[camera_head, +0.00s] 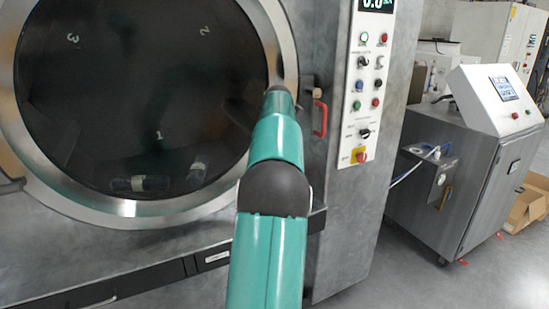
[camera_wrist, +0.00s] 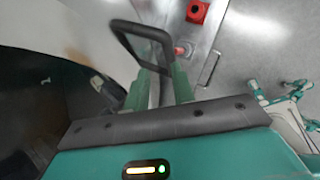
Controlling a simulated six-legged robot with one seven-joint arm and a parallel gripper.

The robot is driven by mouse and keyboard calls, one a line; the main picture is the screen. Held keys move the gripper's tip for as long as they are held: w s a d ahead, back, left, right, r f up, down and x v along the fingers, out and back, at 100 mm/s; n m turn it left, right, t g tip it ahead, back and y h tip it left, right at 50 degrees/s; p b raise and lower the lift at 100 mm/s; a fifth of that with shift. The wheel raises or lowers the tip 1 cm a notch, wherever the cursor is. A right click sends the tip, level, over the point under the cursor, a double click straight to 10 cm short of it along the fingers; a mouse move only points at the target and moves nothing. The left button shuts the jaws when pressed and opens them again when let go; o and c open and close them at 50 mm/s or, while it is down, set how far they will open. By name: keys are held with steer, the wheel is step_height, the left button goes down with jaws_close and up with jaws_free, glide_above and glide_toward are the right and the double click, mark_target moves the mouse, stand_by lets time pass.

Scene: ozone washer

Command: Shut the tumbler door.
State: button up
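The round tumbler door (camera_head: 262,28), a pale metal ring around dark glass, fills the left of the head view. It looks flush or nearly so with the machine front; I cannot tell whether a gap is left. Its rim curves along the left of the wrist view (camera_wrist: 40,58). A dark loop handle (camera_wrist: 150,32) stands just ahead of my gripper (camera_wrist: 157,75). The two green fingers are apart, with the loop's near end at or between their tips. I cannot tell whether they touch it. In the head view my arm hides the gripper.
A red handle (camera_head: 320,118) sits right of the door, beside a control panel (camera_head: 367,90) with buttons. A steel cabinet with a screen (camera_head: 480,150) stands to the right. Grey floor (camera_head: 390,280) lies clear between.

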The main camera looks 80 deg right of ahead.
steer(key=shift+s+a+r, duration=0.3)
steer(key=shift+s+r, duration=0.1)
steer(key=shift+r, duration=0.15)
steer(key=shift+s+a+r, duration=0.3)
steer(key=shift+s+r, duration=0.1)
steer(key=shift+r, duration=0.15)
steer(key=shift+w, duration=0.1)
